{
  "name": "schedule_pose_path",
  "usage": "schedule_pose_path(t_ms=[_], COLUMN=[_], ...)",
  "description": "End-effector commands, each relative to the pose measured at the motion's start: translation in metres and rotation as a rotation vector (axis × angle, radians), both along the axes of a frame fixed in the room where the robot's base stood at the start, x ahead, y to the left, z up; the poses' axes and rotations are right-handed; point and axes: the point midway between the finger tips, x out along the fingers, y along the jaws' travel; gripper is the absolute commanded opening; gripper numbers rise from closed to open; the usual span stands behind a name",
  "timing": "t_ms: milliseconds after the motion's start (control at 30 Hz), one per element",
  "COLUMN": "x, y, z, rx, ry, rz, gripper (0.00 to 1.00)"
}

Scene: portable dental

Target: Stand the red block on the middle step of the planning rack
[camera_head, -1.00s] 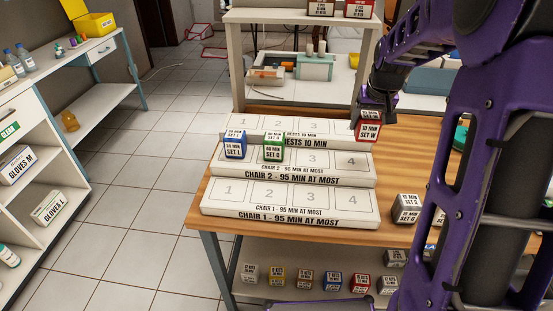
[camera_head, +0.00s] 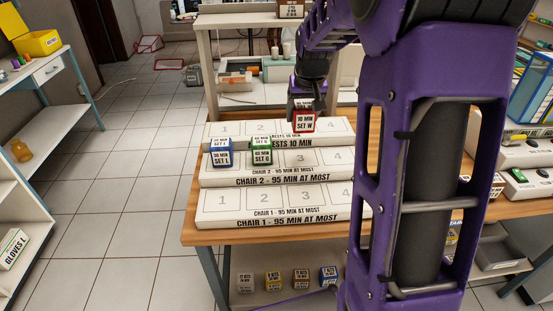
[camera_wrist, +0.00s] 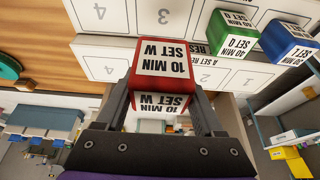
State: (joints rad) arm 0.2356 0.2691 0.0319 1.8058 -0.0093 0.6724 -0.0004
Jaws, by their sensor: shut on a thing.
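The red block (camera_head: 304,121), labelled 10 MIN SET W, is held in my gripper (camera_head: 303,108), which is shut on it. In the head view it shows in front of the top step, around slot 3. It also shows between the fingers in the wrist view (camera_wrist: 162,72). The planning rack has three steps. The middle step (camera_head: 270,180) reads CHAIR 2 - 95 MIN AT MOST. On it a blue block (camera_head: 221,153) stands in slot 1 and a green block (camera_head: 262,150) in slot 2. Its slots 3 and 4 are bare. Whether the red block touches the rack cannot be told.
The bottom step (camera_head: 275,215) is empty. My arm hides the table's right part in the head view. Several coloured blocks stand on the shelf below, including a yellow one (camera_head: 273,281). A white shelf unit (camera_head: 212,70) stands behind the rack.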

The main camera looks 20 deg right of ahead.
Motion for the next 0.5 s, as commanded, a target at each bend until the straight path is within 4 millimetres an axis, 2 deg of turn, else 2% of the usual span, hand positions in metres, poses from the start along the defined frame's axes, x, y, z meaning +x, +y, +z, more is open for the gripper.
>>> schedule_pose_path(t_ms=[200,367,500], x=[-0.001,0.0,-0.001], y=[0.0,0.0,0.0], z=[-0.038,-0.052,-0.076], rx=[0.001,0.001,0.001], ry=[0.005,0.003,0.005], rz=[-0.001,-0.001,0.0], gripper=[0.1,0.1,0.1])
